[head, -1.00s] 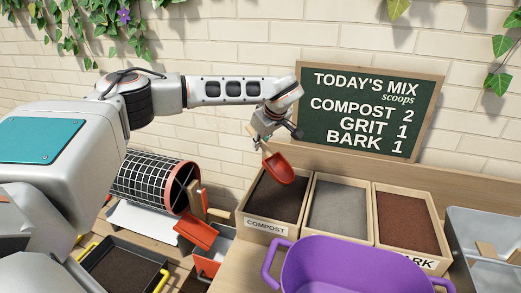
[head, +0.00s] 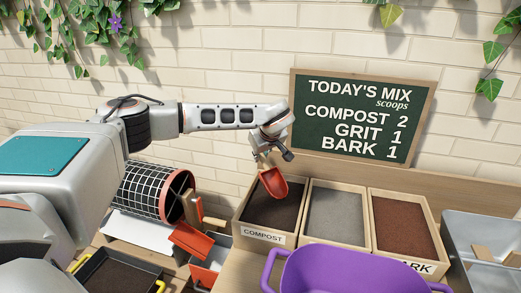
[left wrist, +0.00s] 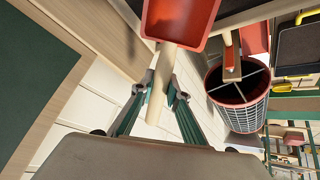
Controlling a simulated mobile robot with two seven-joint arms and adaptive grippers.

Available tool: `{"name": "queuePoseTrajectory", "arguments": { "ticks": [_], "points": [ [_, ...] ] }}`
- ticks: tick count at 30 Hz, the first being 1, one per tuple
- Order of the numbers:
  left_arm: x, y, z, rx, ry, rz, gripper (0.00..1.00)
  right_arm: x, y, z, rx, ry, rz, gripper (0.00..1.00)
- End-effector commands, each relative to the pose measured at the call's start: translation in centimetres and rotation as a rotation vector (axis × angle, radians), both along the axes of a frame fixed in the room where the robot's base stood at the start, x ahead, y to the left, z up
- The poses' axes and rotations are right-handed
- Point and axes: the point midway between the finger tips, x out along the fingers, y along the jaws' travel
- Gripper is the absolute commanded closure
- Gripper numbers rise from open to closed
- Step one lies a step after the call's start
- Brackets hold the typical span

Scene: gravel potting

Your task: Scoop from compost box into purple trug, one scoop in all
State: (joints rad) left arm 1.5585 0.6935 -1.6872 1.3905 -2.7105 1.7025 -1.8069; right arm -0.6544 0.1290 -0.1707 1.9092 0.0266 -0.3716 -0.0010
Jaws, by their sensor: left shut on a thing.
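My left gripper (head: 265,158) is shut on the pale wooden handle of a red scoop (head: 273,183). In the left wrist view the handle runs between the two fingers (left wrist: 160,92), and the red bowl (left wrist: 178,20) is cut off by the top edge. The part of the bowl that shows looks empty. In the head view the scoop points downward in front of the dark compost in the compost box (head: 262,236); I cannot tell whether its tip touches. The purple trug (head: 350,272) stands in front of the boxes, cut off below. My right gripper is not in view.
The grit box (head: 335,216) and bark box (head: 400,226) stand right of the compost box. A chalkboard (head: 362,115) leans at the wall behind. A grey metal tub (head: 485,240) is far right.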

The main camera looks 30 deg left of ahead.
Motion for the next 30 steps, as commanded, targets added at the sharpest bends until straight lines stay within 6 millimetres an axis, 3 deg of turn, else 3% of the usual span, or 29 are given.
{"name": "queuePoseTrajectory", "arguments": {
  "ticks": [26, 30],
  "points": [
    [-0.1, -0.3, -7.1, 0.000, 0.000, 0.000, 1.00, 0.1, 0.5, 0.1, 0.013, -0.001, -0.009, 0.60],
    [-0.5, -1.1, -7.6, -0.049, 0.021, 0.002, 1.00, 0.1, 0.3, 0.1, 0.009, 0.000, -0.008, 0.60]
  ]
}}
